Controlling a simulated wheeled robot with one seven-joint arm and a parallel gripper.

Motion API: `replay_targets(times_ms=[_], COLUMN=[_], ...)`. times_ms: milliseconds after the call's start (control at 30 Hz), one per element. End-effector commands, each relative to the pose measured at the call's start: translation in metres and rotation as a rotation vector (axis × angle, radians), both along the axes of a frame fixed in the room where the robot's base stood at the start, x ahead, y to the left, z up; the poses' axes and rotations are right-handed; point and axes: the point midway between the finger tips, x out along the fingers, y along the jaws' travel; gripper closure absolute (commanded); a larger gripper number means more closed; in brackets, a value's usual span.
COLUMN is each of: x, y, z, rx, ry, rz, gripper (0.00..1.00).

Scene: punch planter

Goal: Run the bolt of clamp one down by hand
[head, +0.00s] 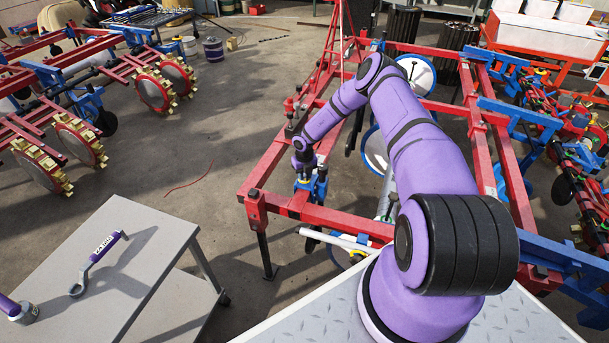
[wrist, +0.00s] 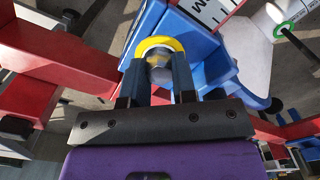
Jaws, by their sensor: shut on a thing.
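My gripper (head: 304,174) points down over a blue clamp (head: 321,188) on the red frame bar, at the near left corner area of the frame. In the wrist view my gripper's two dark fingers (wrist: 158,72) stand on either side of a round silver bolt head (wrist: 158,60) and are shut on it. A yellow ring (wrist: 160,43) lies around the bolt on the blue clamp, which also shows in the wrist view (wrist: 202,50). The bolt's shank is hidden.
The red frame (head: 340,222) runs around the clamp, with a white tube (head: 335,239) near its front bar. A grey cart (head: 130,255) at left holds a purple-handled wrench (head: 100,258) and a purple-and-grey tool (head: 18,311). Open floor lies left of the frame.

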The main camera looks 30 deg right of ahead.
Motion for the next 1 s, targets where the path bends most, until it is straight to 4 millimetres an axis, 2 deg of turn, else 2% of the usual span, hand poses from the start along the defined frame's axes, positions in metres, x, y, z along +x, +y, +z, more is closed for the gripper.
replay_targets(times_ms=[133,167,267,533,667,767,1000], x=[0.001,0.001,0.001,0.000,0.001,0.001,0.001], y=[0.000,0.000,0.000,0.000,0.000,-0.001,-0.001], z=[0.001,0.001,0.001,0.001,0.007,0.021,0.066], rx=[-0.001,-0.001,0.000,0.000,0.000,-0.001,-0.001], ry=[-0.003,-0.003,-0.002,-0.001,-0.001,-0.002,-0.003], rz=[0.001,0.001,0.001,0.001,0.001,0.001,0.001], gripper=[0.98,0.72,0.49,0.49,0.49,0.49,0.49])
